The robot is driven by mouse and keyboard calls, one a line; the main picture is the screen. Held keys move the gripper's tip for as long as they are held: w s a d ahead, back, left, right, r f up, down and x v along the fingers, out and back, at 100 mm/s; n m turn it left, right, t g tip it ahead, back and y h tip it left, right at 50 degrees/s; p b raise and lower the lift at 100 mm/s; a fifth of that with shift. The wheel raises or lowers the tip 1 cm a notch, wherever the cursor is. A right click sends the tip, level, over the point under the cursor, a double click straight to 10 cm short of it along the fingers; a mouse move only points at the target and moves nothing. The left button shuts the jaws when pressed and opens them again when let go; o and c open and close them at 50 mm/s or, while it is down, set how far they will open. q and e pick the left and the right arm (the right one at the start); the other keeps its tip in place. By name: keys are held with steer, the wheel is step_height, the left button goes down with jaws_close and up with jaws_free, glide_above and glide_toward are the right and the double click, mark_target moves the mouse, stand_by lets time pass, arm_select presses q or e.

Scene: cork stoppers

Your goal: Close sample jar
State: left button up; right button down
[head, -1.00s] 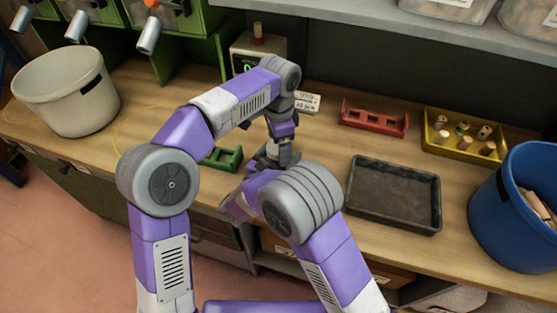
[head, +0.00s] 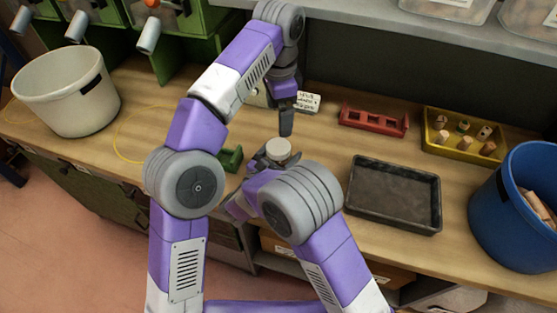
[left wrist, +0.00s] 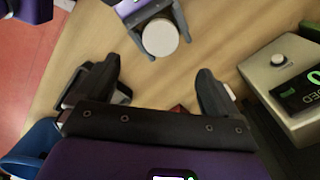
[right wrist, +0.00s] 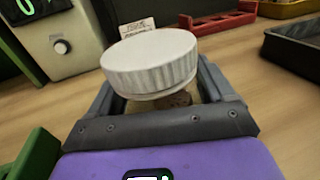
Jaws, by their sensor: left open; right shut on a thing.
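The sample jar has a round white lid with a ribbed edge (head: 278,149) on its top. In the right wrist view the lid (right wrist: 150,62) covers the jar's mouth, and a little of the clear jar with a brownish cork (right wrist: 180,99) inside shows below it. My right gripper (right wrist: 160,95) is shut around the jar body under the lid. In the left wrist view the lid (left wrist: 160,37) shows from above between the right fingers. My left gripper (head: 287,122) is open and empty, above and behind the lid in the head view, apart from it. Most of the jar body is hidden.
A green rack (head: 231,158) stands left of the jar. Behind are a white card (head: 307,102) and a beige device with a green display (left wrist: 300,80). To the right are a red rack (head: 373,119), a yellow tray (head: 430,144), a black tray (head: 394,195) and a blue bin (head: 515,215).

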arm_select(q)
steer(key=shift+r, duration=0.55)
arm_select(e)
steer(key=shift+f, duration=0.15)
jaws_free()
steer(key=p+v, duration=0.1)
steer(key=v, duration=0.5)
steer(key=shift+s+a, duration=0.4)
steer(key=shift+s, duration=0.3)
arm_select(q)
steer(key=shift+r, duration=0.7)
steer(key=shift+s, duration=0.1)
